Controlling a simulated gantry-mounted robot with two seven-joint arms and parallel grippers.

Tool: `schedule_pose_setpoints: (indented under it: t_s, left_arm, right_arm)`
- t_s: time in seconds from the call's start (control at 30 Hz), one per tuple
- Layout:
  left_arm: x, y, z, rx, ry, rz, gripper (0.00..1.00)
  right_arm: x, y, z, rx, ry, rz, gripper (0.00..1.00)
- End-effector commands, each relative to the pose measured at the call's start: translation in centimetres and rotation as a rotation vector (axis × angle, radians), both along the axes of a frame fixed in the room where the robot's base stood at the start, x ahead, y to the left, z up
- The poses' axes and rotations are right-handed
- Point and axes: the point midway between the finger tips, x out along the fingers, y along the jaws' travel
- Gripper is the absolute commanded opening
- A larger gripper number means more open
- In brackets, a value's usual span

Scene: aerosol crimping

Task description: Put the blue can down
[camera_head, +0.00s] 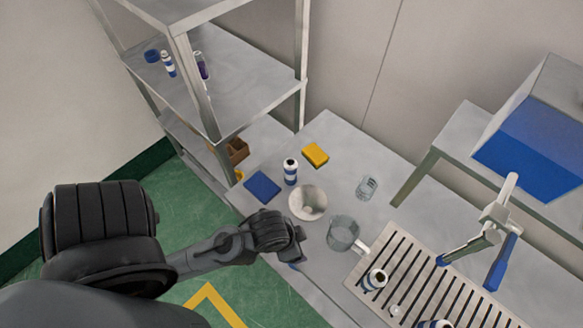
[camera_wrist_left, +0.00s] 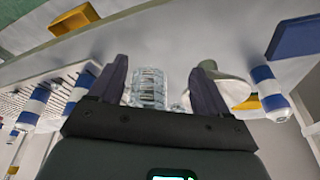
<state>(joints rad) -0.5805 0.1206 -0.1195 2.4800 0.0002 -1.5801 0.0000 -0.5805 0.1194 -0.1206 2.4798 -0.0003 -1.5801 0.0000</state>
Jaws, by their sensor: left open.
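A blue-and-white can (camera_head: 291,172) stands upright on the table, between a blue pad and a yellow block. It also shows at the right of the left wrist view (camera_wrist_left: 270,92), outside my fingers. My left gripper (camera_head: 300,243) is over the front part of the table, nearer than the can and apart from it. In the left wrist view its two fingers (camera_wrist_left: 160,88) are spread with nothing held. More blue-and-white cans stand on the slotted rack (camera_head: 408,262), one of them near its left end (camera_head: 375,280). My right gripper is not in view.
A white bowl (camera_head: 322,203), a clear beaker (camera_head: 343,232) and a glass (camera_head: 367,187) stand near the gripper. The blue pad (camera_head: 262,187) and yellow block (camera_head: 315,154) flank the can. A lever tool with blue handles (camera_head: 502,262) stands over the rack. Shelving (camera_head: 240,75) rises behind, left.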

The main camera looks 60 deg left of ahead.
Motion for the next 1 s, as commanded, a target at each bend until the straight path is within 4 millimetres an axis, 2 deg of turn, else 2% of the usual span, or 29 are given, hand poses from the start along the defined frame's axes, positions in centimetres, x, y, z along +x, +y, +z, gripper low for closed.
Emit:
schedule_pose_setpoints:
  t_s: [0.03,0.3,0.7,0.77,1.0]
  left_arm:
    - [0.0,0.0,1.9,-0.001,-0.001,0.000,0.77]
    - [0.0,0.0,8.9,-0.001,-0.001,0.000,0.77]
    - [0.0,-0.1,16.3,-0.001,-0.001,0.000,0.77]
    - [2.4,-0.4,14.4,0.054,-0.056,-0.105,0.77]
    - [9.5,-1.9,11.4,0.217,-0.221,-0.534,0.77]
  right_arm:
    - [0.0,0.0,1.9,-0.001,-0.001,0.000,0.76]
    - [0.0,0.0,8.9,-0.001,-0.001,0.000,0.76]
    - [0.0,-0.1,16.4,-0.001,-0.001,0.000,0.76]
    - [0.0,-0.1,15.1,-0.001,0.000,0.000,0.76]
    - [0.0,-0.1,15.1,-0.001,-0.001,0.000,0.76]
